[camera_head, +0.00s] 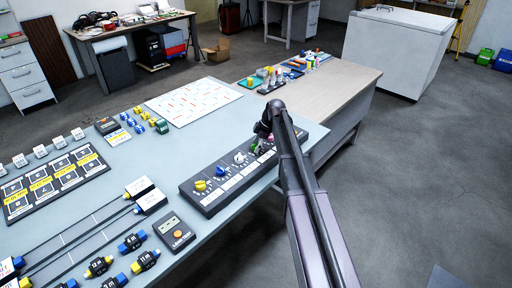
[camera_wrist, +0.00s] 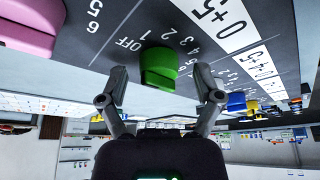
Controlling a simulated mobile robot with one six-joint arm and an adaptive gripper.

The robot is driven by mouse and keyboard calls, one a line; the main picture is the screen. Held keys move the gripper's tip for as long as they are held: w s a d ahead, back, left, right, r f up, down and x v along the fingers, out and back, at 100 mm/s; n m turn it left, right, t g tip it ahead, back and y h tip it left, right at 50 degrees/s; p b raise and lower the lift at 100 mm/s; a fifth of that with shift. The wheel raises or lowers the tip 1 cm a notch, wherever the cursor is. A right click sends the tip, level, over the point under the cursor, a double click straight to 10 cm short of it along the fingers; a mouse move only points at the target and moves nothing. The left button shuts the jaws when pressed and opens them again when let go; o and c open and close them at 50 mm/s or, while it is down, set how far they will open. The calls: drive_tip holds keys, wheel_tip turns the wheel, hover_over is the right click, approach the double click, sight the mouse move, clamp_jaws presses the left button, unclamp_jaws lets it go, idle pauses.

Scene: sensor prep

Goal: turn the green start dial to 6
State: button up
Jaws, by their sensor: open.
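The green start dial (camera_wrist: 158,66) shows in the wrist view on a dark panel, with OFF and small numbers printed beside it. My gripper (camera_wrist: 158,80) is open, one finger to each side of the dial in the picture, with a gap on both sides. I cannot tell how far the fingertips reach along the dial. Which mark the dial points at is not clear. In the head view the green dial (camera_head: 255,147) is small and partly hidden by my arm and gripper.
A pink dial (camera_wrist: 26,30) sits left of the green one in the wrist view. Blue (camera_wrist: 236,101) and yellow (camera_wrist: 253,105) dials stand to the right. In the head view the dial panel (camera_head: 206,207) lies along the table's front edge, with a sensor box (camera_head: 174,233) nearby.

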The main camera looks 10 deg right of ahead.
drive_tip(key=c, duration=1.1)
drive_tip(key=shift+c, duration=0.2)
